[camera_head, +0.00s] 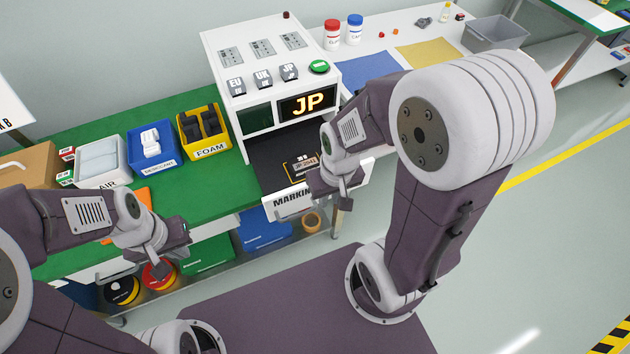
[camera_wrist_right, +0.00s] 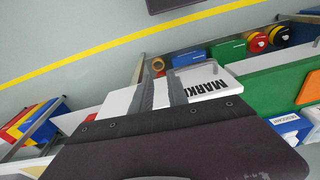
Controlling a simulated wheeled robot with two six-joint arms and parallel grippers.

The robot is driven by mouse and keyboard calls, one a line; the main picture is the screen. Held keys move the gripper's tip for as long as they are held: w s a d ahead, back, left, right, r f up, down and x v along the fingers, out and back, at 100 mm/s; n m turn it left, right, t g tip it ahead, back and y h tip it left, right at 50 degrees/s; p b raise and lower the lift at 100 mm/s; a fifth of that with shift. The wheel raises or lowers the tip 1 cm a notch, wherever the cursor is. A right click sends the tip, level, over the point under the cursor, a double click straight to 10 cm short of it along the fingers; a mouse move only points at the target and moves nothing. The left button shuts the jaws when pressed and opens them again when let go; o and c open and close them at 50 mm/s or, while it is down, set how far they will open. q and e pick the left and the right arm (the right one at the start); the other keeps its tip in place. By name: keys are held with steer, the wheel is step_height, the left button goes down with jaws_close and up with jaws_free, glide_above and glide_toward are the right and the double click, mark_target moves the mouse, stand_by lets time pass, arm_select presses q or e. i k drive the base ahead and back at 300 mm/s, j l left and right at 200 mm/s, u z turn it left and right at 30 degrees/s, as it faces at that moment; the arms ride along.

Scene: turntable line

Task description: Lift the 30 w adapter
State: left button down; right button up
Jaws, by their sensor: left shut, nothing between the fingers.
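A dark block with a lettered label starting "JP" (camera_head: 303,168) lies in the dark bay of the white marking station (camera_head: 222,62); I cannot tell if it is the 30 W adapter. No other thing is readable as the adapter. My right gripper (camera_head: 336,196) is at the right front of the bay, by the "MARKING" panel (camera_head: 292,203), apart from the block. In the right wrist view its two fingers (camera_wrist_right: 158,78) stand apart with nothing held, and the white panel (camera_wrist_right: 205,82) shows beyond them. My left gripper (camera_head: 160,262) is shut and empty, in front of the green bench.
Blue and yellow mats lie right. Open floor is at right.

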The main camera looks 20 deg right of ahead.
mark_target(298, 167)
steer(key=i+l+u, duration=0.1)
steer(key=l+u, duration=1)
steer(key=i, duration=0.05)
